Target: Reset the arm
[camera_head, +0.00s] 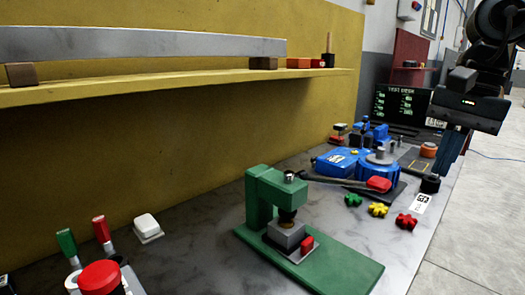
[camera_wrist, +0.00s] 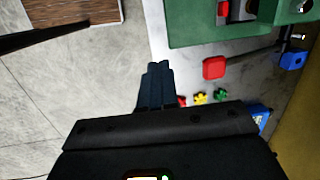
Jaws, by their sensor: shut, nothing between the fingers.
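My gripper (camera_head: 446,168) hangs at the right of the head view, over the right edge of the bench, with its dark blue fingers pointing down. In the wrist view the fingers (camera_wrist: 158,68) are together, with nothing between them. The blue tilting positioner (camera_head: 378,168) stands on the bench to the left of my gripper and apart from it. A lever with a red grip (camera_head: 379,184) lies at its front. My arm comes down from the upper right corner of the head view.
A green press (camera_head: 335,262) stands on the bench (camera_head: 205,232) in front. Red (camera_head: 406,221), yellow (camera_head: 377,209) and green (camera_head: 353,200) star knobs lie near the right edge. A yellow shelf (camera_head: 170,87) overhangs the back. A dark screen (camera_head: 402,104) stands far back. Open floor (camera_head: 465,235) lies right.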

